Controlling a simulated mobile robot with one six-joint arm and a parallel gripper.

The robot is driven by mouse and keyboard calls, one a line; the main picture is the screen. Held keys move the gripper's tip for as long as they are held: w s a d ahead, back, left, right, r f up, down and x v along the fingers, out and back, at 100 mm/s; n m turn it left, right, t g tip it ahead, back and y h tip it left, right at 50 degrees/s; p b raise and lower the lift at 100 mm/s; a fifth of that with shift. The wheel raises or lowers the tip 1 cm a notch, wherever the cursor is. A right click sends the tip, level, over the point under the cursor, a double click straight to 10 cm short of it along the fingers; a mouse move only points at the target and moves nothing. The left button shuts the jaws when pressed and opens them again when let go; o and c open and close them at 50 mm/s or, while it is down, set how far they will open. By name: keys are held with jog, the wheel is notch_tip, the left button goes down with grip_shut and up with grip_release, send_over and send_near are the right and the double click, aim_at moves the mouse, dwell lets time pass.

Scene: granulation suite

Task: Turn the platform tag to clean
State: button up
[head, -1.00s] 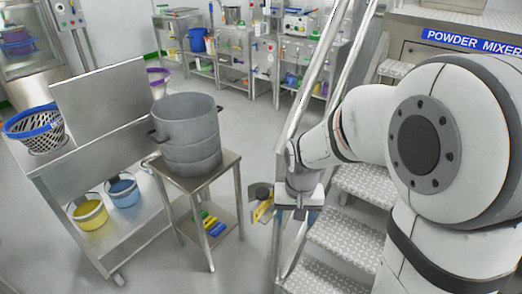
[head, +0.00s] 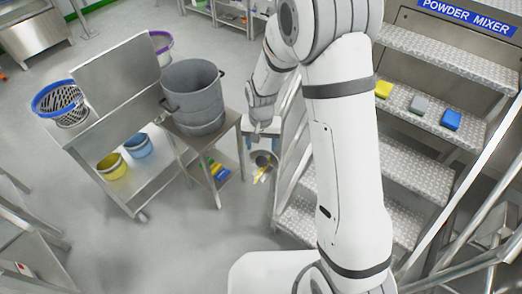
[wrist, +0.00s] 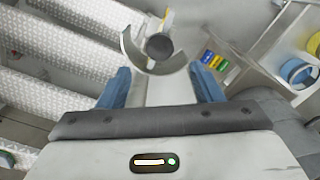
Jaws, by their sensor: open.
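The platform tag cannot be made out in either view now. The metal platform steps (head: 405,98) rise at right, with handrails beside them. My gripper (head: 262,138) hangs over the floor beside the left rail, its blue fingers pointing down. In the wrist view my gripper (wrist: 159,72) is open, with nothing visibly held. A grey curved, round object (head: 264,158) lies below it with a yellow piece; its dark round middle shows beyond the fingers in the wrist view (wrist: 159,46). Whether it bears the tag cannot be told.
A small steel stand (head: 232,132) with a large grey pot (head: 195,98) is left of my gripper. A trolley (head: 140,190) holds baskets and buckets. Yellow, grey and blue blocks (head: 452,120) lie on a step.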

aim_at(261, 159)
notch_tip(261, 159, down, 7)
jog(key=shift+f+p, duration=0.15)
jog(key=shift+p, duration=0.5)
jog(key=shift+c, duration=0.2)
